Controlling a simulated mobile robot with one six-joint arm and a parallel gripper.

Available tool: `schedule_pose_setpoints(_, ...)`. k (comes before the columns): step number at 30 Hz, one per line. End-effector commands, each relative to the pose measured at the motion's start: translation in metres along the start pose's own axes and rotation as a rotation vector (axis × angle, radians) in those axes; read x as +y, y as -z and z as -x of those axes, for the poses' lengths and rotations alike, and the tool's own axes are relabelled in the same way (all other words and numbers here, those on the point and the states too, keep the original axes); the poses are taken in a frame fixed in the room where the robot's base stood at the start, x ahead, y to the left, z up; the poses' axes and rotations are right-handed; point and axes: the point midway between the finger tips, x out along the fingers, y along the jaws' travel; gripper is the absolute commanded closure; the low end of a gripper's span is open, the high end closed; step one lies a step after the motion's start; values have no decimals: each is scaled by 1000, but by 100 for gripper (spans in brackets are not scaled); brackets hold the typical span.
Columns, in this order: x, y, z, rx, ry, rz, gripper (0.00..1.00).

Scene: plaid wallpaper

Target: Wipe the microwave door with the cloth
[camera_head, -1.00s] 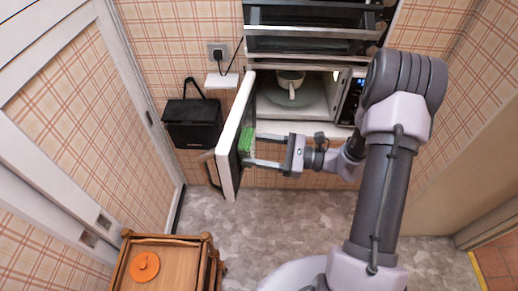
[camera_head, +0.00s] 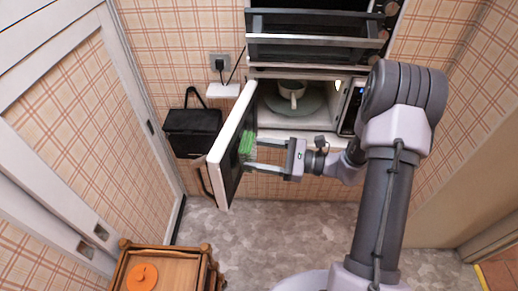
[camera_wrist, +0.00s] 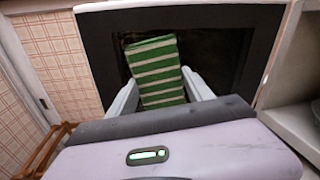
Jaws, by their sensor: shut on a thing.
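The microwave door (camera_head: 226,157) stands swung open toward me, white-framed with a dark inner panel. In the wrist view the dark inner face of the door (camera_wrist: 215,45) fills the upper middle. A green cloth with pale stripes (camera_wrist: 157,70) is held between my gripper's fingers in the wrist view and lies against or very close to that face. My gripper (camera_head: 252,158) is shut on the cloth (camera_head: 246,142), reaching in from the right. Exact contact between cloth and door cannot be told. The microwave (camera_head: 318,134) is open behind, with a white cup (camera_head: 292,90) on its turntable.
An oven-like appliance (camera_head: 312,37) is above the microwave. A black bag (camera_head: 193,131) hangs on the wall to the left, near a socket (camera_head: 219,63). A wooden cart (camera_head: 185,268) with an orange lidded item (camera_head: 142,277) stands at lower left. Grey floor is clear between.

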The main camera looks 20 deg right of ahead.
Motion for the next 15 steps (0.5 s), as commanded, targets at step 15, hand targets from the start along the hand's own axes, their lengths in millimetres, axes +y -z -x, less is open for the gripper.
schedule_pose_setpoints(15, 16, -3, 6, 0, 3, 2, 73)
